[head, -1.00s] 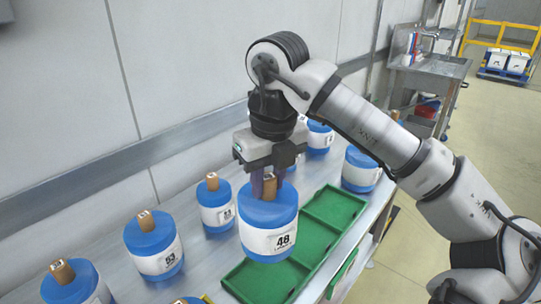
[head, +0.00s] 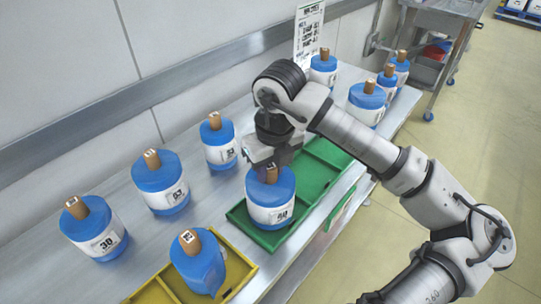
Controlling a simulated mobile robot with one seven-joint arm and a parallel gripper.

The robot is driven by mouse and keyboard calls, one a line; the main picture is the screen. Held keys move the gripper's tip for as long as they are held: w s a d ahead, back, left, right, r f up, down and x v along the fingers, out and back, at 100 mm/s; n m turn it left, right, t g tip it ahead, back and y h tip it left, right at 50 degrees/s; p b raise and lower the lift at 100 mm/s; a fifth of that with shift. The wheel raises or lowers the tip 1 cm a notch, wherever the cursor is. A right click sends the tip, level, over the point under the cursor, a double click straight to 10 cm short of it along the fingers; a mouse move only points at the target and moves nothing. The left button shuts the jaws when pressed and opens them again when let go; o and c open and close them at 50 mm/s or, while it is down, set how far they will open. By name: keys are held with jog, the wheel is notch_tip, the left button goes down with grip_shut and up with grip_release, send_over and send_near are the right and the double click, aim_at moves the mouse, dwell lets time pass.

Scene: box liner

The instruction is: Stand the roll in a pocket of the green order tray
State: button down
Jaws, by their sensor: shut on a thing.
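The roll (head: 270,205), blue with a white label and a brown core, is upright at the near pocket of the green order tray (head: 322,152). It hides most of that pocket, and I cannot tell whether its base rests on the pocket floor. My gripper (head: 271,168) is above it, pointing down, shut on the core at its top. The far pocket of the green tray is partly hidden by my arm; the part that shows is empty.
A yellow tray (head: 243,271) with a blue roll (head: 198,262) stands at the near end of the bench. Several other blue rolls stand along the wall side, such as one (head: 160,183) at left, and at the far end. A sign (head: 309,35) stands behind.

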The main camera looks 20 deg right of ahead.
jog(key=shift+f+b, duration=0.15)
jog(key=shift+b, duration=0.15)
jog(key=c, duration=1.1)
grip_release()
notch_tip(320, 180, up, 12)
jog(key=s+b, duration=0.1)
jog(key=shift+s+d, duration=0.2)
